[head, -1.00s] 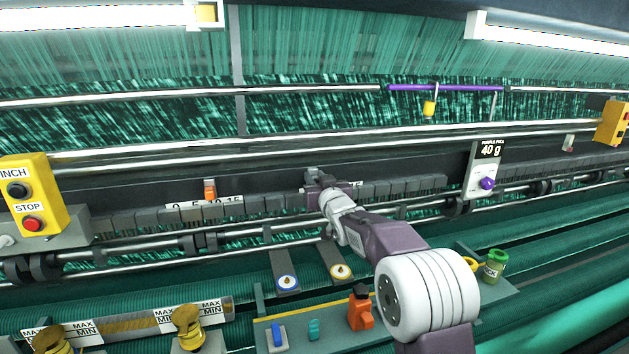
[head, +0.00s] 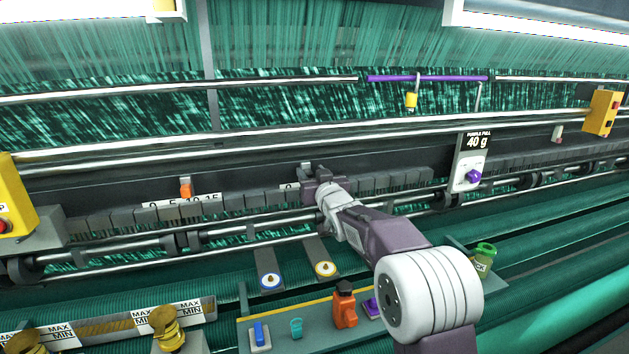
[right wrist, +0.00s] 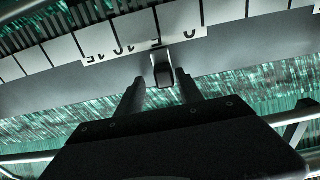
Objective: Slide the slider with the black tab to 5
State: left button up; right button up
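The slider's black tab (right wrist: 163,75) stands out from a grey bar in the right wrist view. It is beside the 5 of its white scale (right wrist: 135,40), which reads upside down there. My right gripper (right wrist: 160,82) has one finger on each side of the tab, with gaps showing between tab and fingers. In the head view my right gripper (head: 312,188) covers the tab and most of this scale; only its 0 shows, to the left. My left gripper is not in view.
Another slider with an orange tab (head: 186,190) stands over a similar scale to the left. A white unit with a purple knob (head: 473,177) stands to the right. Below, a shelf holds an orange bottle (head: 344,308) and a green container (head: 484,257). Metal rails run across the machine.

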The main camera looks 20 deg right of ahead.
jog(key=s, duration=0.1)
jog(key=s+b, duration=0.2)
jog(key=shift+s+a+f, duration=0.1)
jog(key=shift+a+f, duration=0.15)
jog(key=shift+a, duration=0.1)
jog(key=b, duration=0.2)
send_near(309, 176)
jog(key=w, duration=0.2)
jog(key=shift+w+d+r, duration=0.15)
jog(key=shift+d+r, duration=0.05)
jog(key=shift+d, duration=0.1)
jog(key=shift+a, duration=0.1)
